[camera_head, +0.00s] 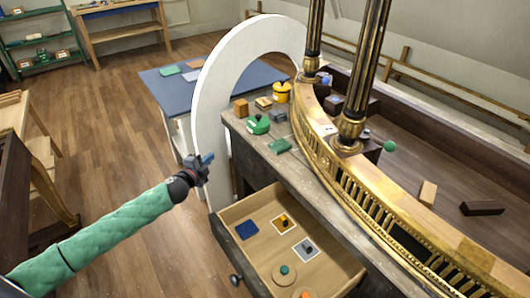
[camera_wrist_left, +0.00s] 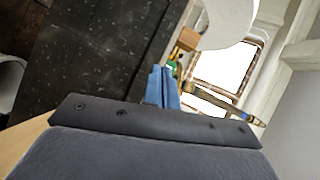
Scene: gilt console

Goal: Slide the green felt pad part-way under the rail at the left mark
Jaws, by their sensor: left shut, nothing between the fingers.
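A green felt pad (camera_head: 279,146) lies flat on the dark worktop in the head view, beside the curved gilt rail (camera_head: 345,188). It appears apart from the rail, on its left side. A small pale tag (camera_head: 329,129) shows on the gilt band near the column; I cannot tell whether it is the left mark. My left gripper (camera_head: 208,158) is to the left of the worktop, in front of the white arch and well short of the pad. Its blue fingers are shut and empty, also in the left wrist view (camera_wrist_left: 162,86). My right gripper is out of view.
A green lidded object (camera_head: 258,124), a yellow pot (camera_head: 281,92) and small blocks stand near the pad. An open drawer (camera_head: 232,218) with small items juts out below. The white arch (camera_head: 208,95) rises beside my gripper. Gilt columns (camera_head: 365,70) stand on the band.

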